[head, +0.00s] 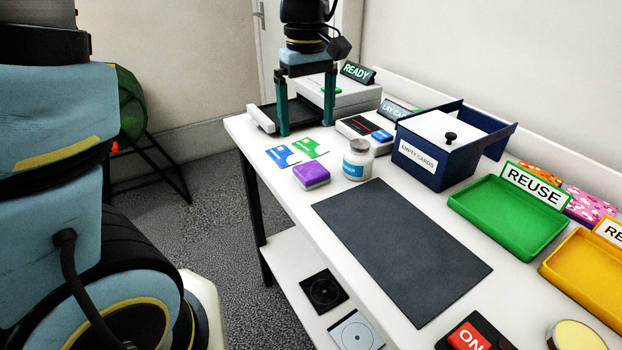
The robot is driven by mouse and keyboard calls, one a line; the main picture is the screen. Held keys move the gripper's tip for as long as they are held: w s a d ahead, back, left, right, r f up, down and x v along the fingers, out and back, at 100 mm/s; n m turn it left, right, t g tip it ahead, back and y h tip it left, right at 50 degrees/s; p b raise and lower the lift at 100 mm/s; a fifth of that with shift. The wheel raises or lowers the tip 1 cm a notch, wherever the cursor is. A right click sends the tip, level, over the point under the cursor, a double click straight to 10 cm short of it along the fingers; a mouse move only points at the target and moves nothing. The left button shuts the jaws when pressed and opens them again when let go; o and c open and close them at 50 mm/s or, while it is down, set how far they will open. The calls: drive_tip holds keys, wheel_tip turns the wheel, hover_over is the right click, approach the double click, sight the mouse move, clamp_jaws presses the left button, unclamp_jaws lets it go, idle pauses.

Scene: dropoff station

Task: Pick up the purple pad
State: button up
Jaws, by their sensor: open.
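The purple pad (312,173) is a small block with a purple top and a pale lower part. It lies on the white table near its left edge, beside a white jar (357,163) with a grey lid and blue label. My gripper (307,125) is at the back left of the table, pointing down. Its two dark green fingers are spread wide, and no object shows held between them. It is apart from the purple pad, farther back. A black tray (306,110) of a grey machine shows behind and between the fingers.
Blue and green cards (310,147) lie behind the pad. A dark mat (400,250) covers the middle of the table (300,212). A navy "empty cards" box (437,158), a green tray (483,235) and a yellow tray (565,285) stand on the right. A red "ON" switch (470,338) is at the front.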

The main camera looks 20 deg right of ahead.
sight(311, 169)
drive_tip(key=f, duration=0.7)
drive_tip(key=f+p, duration=0.1)
drive_tip(key=f, duration=0.2)
drive_tip(key=shift+s+d+f, duration=0.25)
drive_tip(key=shift+f, duration=0.1)
drive_tip(key=shift+c, duration=0.2)
drive_tip(key=c, duration=1.4)
wheel_tip(311, 169, up, 10)
drive_tip(key=shift+r+b, duration=0.1)
drive_tip(key=shift+b, duration=0.2)
